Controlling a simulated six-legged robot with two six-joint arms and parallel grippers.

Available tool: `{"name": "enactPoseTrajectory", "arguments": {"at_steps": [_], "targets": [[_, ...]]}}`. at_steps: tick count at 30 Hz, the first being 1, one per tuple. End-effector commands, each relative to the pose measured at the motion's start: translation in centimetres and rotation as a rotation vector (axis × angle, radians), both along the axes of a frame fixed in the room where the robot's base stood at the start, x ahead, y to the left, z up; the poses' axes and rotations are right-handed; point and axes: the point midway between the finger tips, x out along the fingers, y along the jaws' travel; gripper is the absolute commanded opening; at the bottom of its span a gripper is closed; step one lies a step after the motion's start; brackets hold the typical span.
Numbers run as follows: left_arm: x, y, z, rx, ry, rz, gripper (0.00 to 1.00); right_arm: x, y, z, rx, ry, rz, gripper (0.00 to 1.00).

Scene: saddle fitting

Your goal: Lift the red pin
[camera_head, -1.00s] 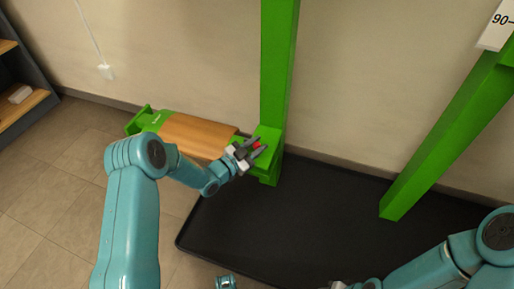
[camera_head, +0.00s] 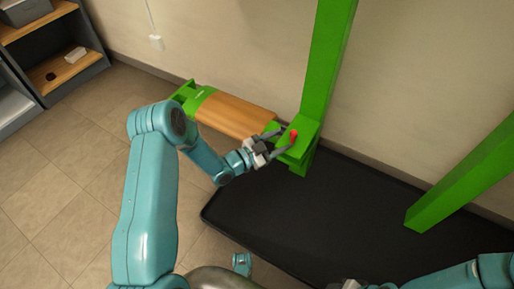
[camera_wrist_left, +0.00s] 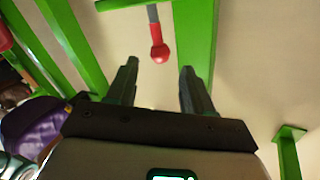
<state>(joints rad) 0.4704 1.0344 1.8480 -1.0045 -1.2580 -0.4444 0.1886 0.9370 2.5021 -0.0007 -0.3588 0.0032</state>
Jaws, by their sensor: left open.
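The red pin (camera_head: 294,134) shows its round red head on the green bracket (camera_head: 301,147) at the foot of the green post. In the left wrist view, the pin (camera_wrist_left: 159,51) has a red knob on a grey shank and stands beyond my fingertips, between their lines. My left gripper (camera_head: 283,143) is open and empty, with its fingers pointing toward the pin and a gap to it. In the left wrist view the two dark fingers of the left gripper (camera_wrist_left: 158,72) are spread apart. Of my right arm only a part shows at the lower right; its gripper's jaws are not clear.
A slanted green beam (camera_head: 465,175) stands at the right. A black mat (camera_head: 330,220) covers the floor below. Shelves (camera_head: 45,50) stand at the far left.

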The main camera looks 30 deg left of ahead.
Motion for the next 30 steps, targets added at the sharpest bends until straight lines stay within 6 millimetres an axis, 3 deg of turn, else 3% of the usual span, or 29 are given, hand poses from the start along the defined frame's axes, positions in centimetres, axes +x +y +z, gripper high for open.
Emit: {"name": "enactPoseTrajectory", "arguments": {"at_steps": [6, 12, 30], "targets": [[-5.0, 2.9, 0.2, 0.0, 0.002, 0.005, 0.51, -0.3, 0.3, 1.4, 0.002, 0.004, 0.011, 0.43], [-7.8, 4.4, 0.1, 0.0, -0.001, 0.002, 0.51, -0.4, 0.4, 1.8, 0.002, 0.006, 0.015, 0.43], [-8.6, 4.8, 0.0, 0.0, -0.001, 0.0, 0.51, -0.4, 0.4, 1.9, 0.002, 0.007, 0.016, 0.43]]}}
